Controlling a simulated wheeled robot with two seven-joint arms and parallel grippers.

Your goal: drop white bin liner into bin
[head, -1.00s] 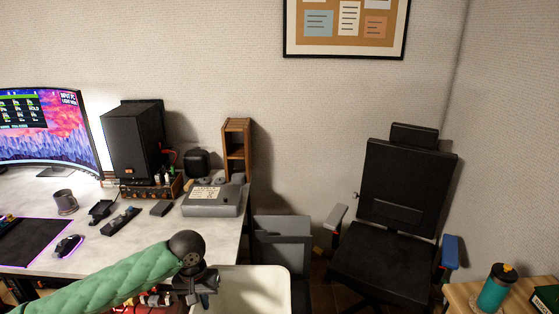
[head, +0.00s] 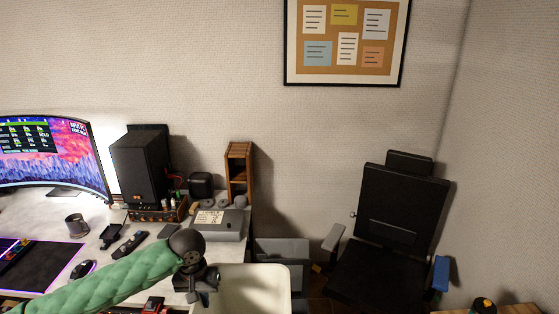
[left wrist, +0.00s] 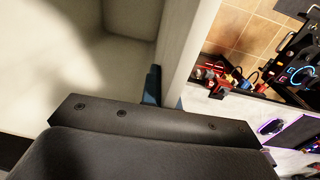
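The white bin liner (head: 254,286) is a rigid-looking, open-topped white tub at the bottom middle of the head view. My left gripper (head: 204,291) is at its left rim. In the left wrist view the liner's pale inside (left wrist: 60,60) fills the left. The blue-grey fingers of my left gripper (left wrist: 163,94) sit on either side of the liner's wall and look closed on it. A grey, open-looking box (head: 283,250) stands behind the liner; I cannot tell if it is the bin, and its lower part is hidden. My right gripper is out of view.
The desk (head: 130,268) on the left carries a monitor, a black speaker (head: 140,168), a mug and a grey device. A black office chair (head: 390,240) stands to the right. A wooden surface (head: 520,309) shows at the bottom right.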

